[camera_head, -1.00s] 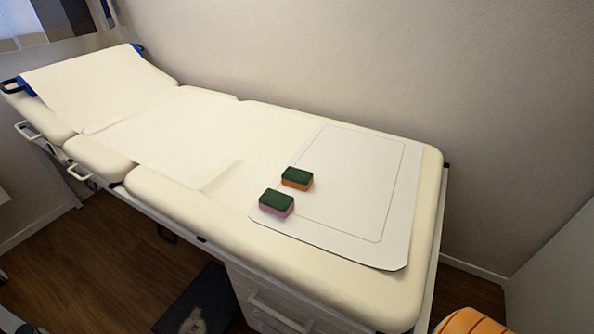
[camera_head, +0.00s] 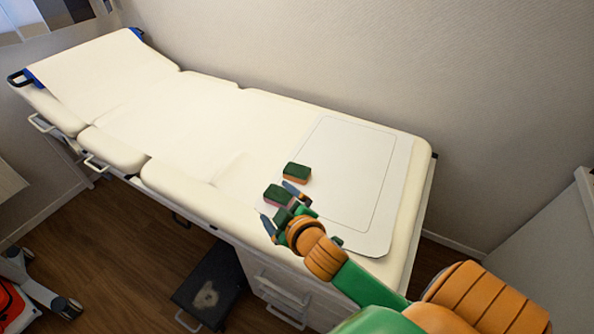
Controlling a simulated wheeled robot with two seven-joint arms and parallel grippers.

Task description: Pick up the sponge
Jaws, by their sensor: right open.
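Two sponges with dark green tops lie on the white mat (camera_head: 388,215) at the near end of the padded table. The pink sponge (camera_head: 277,194) is nearer, at the mat's left edge. The orange sponge (camera_head: 297,172) lies just behind it. My right gripper (camera_head: 281,207) is open, with its fingertips at the near side of the pink sponge, one finger to the left and one to the right. I cannot tell whether it touches the sponge. The gripper hides part of the pink sponge's near side. My left gripper is out of view.
The padded examination table (camera_head: 190,196) stretches to the far left, its raised head end covered in white paper. A wall runs behind it. A black step stool (camera_head: 208,285) stands on the floor in front. The mat right of the sponges is clear.

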